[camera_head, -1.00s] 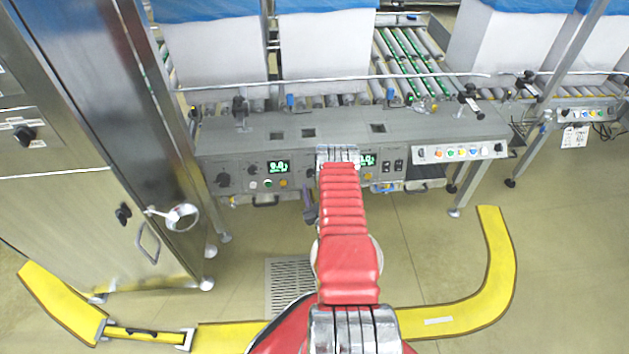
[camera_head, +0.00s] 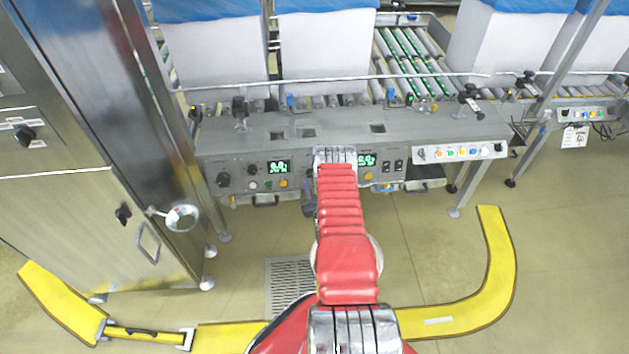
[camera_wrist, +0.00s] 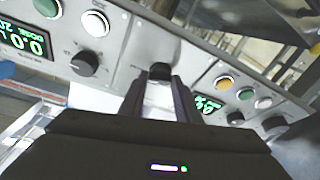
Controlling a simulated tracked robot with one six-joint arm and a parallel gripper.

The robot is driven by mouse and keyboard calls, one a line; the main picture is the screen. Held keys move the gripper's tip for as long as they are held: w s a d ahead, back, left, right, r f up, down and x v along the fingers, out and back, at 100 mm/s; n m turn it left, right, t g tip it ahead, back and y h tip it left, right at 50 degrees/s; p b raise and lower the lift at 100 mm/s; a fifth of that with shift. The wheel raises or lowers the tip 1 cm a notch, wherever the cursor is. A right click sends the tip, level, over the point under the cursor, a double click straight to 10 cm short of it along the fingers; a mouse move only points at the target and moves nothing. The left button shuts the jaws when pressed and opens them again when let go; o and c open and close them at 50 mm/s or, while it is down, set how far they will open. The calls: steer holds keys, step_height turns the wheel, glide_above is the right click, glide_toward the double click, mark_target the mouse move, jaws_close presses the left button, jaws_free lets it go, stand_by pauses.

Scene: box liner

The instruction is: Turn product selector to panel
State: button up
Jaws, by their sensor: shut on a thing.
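In the wrist view my gripper (camera_wrist: 160,84) is shut on a black selector knob (camera_wrist: 159,71) on the grey control panel (camera_wrist: 125,62). The two dark fingers lie on either side of the knob, and I cannot read which position it points to. In the head view the same control panel (camera_head: 320,190) runs along the front of the conveyor machine. My red arm reaches to it and hides the held knob and most of the gripper there.
Another black knob (camera_wrist: 84,63) and a white button (camera_wrist: 95,23) sit left of the fingers. Green and yellow buttons lie to the right, by a lit display (camera_wrist: 208,104). A steel cabinet (camera_head: 75,130) stands left. A yellow floor barrier (camera_head: 490,255) curves around my base.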

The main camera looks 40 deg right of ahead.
steer(key=shift+c, duration=1.4)
steer(key=shift+d, duration=0.25)
steer(key=shift+c, duration=0.4)
steer(key=shift+a, duration=0.15)
